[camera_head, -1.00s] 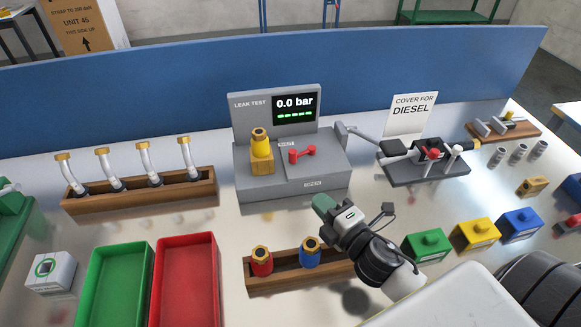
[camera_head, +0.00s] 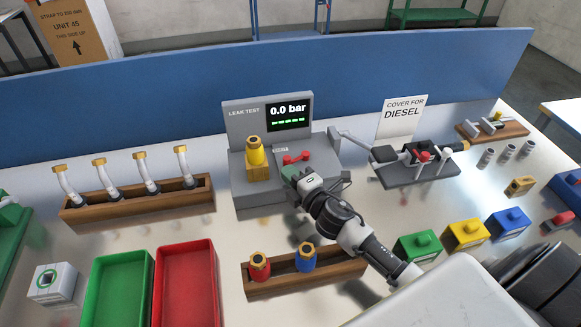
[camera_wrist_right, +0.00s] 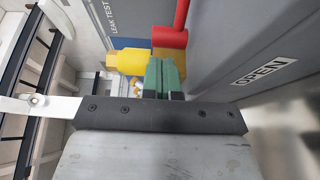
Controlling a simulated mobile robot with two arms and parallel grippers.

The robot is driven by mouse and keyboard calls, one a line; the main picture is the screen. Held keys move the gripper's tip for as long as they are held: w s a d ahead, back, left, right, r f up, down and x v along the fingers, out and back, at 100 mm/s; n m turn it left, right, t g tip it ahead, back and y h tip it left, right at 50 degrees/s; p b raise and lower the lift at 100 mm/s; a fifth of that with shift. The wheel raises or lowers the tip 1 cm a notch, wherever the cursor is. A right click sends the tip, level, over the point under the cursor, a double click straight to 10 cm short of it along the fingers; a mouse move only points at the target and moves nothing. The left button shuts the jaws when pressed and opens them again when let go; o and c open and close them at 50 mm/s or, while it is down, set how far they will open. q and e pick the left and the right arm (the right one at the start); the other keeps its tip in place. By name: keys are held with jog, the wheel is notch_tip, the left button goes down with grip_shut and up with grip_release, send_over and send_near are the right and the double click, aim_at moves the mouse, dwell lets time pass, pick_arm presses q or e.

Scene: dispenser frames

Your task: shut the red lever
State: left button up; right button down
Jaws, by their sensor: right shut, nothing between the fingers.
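The red lever (camera_head: 296,158) lies on top of the grey leak test box (camera_head: 238,195), to the right of a yellow nozzle (camera_head: 255,152) on a brass block. In the right wrist view the red lever (camera_wrist_right: 171,37) shows at the top, just beyond my fingers. My right gripper (camera_head: 288,172) is at the front edge of the box, just below the lever in the picture. Its green fingertips (camera_wrist_right: 164,78) are shut with nothing between them. Whether they touch the lever cannot be told. An "OPEN" label (camera_wrist_right: 265,70) shows on the box. My left gripper is not in view.
A wooden rack (camera_head: 290,276) with a red and a blue fitting stands in front of the box. A clamp fixture (camera_head: 420,170) stands to the right. Green (camera_head: 400,250), yellow and blue blocks lie at the right. Red and green trays are at front left.

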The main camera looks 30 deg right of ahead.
jog(key=shift+w+d, duration=0.35)
jog(key=shift+w, duration=0.1)
jog(key=shift+w+a+m+h+b, duration=0.25)
jog(key=shift+m+h, duration=0.15)
jog(key=shift+h, duration=0.25)
jog(key=shift+w+a+m+h+b, duration=0.15)
jog(key=shift+w+m+h, duration=0.2)
jog(key=shift+h, duration=0.3)
jog(key=shift+s+d, duration=0.1)
